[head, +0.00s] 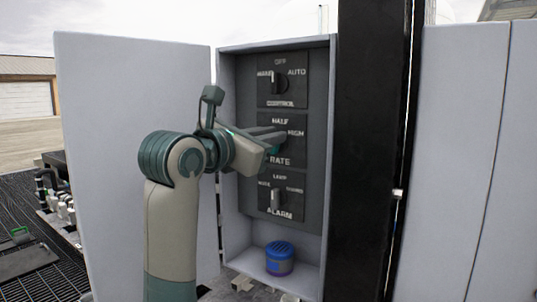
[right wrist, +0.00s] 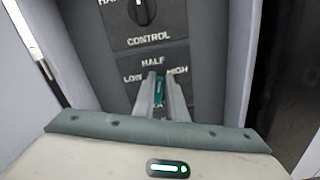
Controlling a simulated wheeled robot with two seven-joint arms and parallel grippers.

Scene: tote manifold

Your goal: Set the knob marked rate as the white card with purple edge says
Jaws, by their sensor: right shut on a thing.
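The rate panel (head: 312,152) is the middle one of three dark panels in an open cabinet. It carries the words HALF at the top and HIGH at the right; LOW also shows at the left in the right wrist view. My right gripper (head: 284,134) reaches in from the left and is shut on the rate knob. In the right wrist view its fingers (right wrist: 163,92) meet the panel below HALF, with a teal strip between them. The fingers hide the knob, so I cannot tell its setting. No white card with purple edge is in view. My left gripper is not in view.
The control knob (head: 276,83) is above and the alarm knob (head: 276,200) below. A blue and purple round object (head: 279,258) stands on the cabinet floor. The open cabinet door (head: 110,150) is at the left, a black post (head: 372,150) at the right.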

